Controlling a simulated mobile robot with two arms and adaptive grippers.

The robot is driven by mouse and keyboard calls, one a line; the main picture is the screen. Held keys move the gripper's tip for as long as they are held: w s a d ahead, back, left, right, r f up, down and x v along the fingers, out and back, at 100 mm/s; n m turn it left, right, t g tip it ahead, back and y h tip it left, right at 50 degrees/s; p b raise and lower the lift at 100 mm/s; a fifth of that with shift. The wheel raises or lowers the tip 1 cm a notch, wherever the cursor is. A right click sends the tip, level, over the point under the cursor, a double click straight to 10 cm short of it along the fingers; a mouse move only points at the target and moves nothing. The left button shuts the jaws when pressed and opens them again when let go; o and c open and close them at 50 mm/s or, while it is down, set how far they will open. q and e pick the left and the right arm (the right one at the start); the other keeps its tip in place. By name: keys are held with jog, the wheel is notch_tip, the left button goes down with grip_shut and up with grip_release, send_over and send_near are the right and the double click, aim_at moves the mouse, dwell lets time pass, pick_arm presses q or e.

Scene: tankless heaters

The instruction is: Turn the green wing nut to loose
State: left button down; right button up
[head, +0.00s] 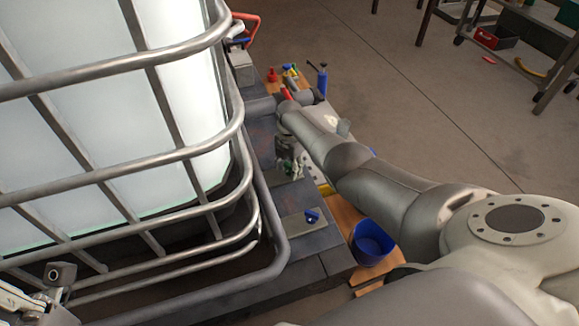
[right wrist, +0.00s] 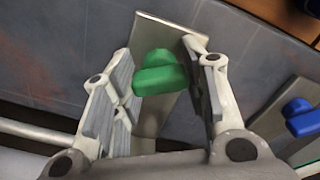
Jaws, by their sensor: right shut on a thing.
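The green wing nut (right wrist: 158,74) sits on a bare metal plate (right wrist: 152,130) in the right wrist view. My right gripper (right wrist: 163,72) is around it, one finger on each side, shut on it. In the head view, my right gripper (head: 290,160) reaches down to the dark ledge beside the caged tank, and the green wing nut there is hidden or too small to tell. Part of my left gripper (head: 45,292) shows at the lower left corner, away from the wing nut; its fingers are not clear.
A blue wing nut (head: 311,216) sits on a neighbouring plate nearer me; it also shows in the right wrist view (right wrist: 299,116). The caged white tank (head: 150,225) blocks the left. A blue bucket (head: 371,243) stands right of the ledge. Open floor lies at the right.

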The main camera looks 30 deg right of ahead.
jog(key=shift+n, duration=0.6)
jog(key=o, duration=1)
jog(key=shift+r, duration=0.1)
notch_tip(320, 180, up, 12)
dwell(0.7)
